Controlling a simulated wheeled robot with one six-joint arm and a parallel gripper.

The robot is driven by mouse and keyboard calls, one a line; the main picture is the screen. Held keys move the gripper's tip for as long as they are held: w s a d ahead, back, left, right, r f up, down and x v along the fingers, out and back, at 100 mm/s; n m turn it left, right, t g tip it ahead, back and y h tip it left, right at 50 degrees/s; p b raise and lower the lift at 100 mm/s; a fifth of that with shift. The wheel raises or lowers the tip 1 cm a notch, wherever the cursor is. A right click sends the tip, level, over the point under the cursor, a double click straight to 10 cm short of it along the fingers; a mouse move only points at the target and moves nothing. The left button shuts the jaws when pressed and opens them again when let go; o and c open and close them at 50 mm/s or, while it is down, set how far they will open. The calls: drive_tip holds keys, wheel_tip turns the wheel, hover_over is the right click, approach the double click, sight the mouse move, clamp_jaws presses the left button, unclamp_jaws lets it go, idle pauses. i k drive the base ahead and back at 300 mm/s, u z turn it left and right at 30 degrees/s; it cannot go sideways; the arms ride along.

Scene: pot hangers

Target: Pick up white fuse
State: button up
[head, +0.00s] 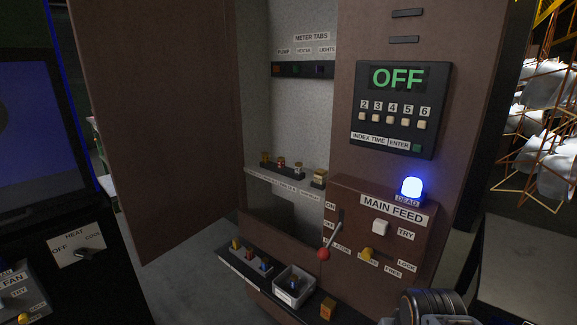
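I cannot pick out a clearly white fuse at this size. More small coloured parts (249,253) sit in a row on the lower black shelf. A grey tray (279,282) on that shelf holds a small dark part with a bluish mark. A yellow-orange block (327,308) stands to the right of the tray. A ribbed dark part of my arm shows at the bottom right; my gripper's fingers are not visible.
The brown cabinet door (150,120) hangs open at left. The MAIN FEED box (385,235) carries a red-knobbed lever (323,254) and a lit blue lamp (412,188). A panel (398,105) above reads OFF. Dark consoles stand at left.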

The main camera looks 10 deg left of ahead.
sight(298, 165)
drive_tip(key=u, duration=0.75)
drive_tip(key=i, duration=0.8)
drive_tip(key=u, duration=0.95)
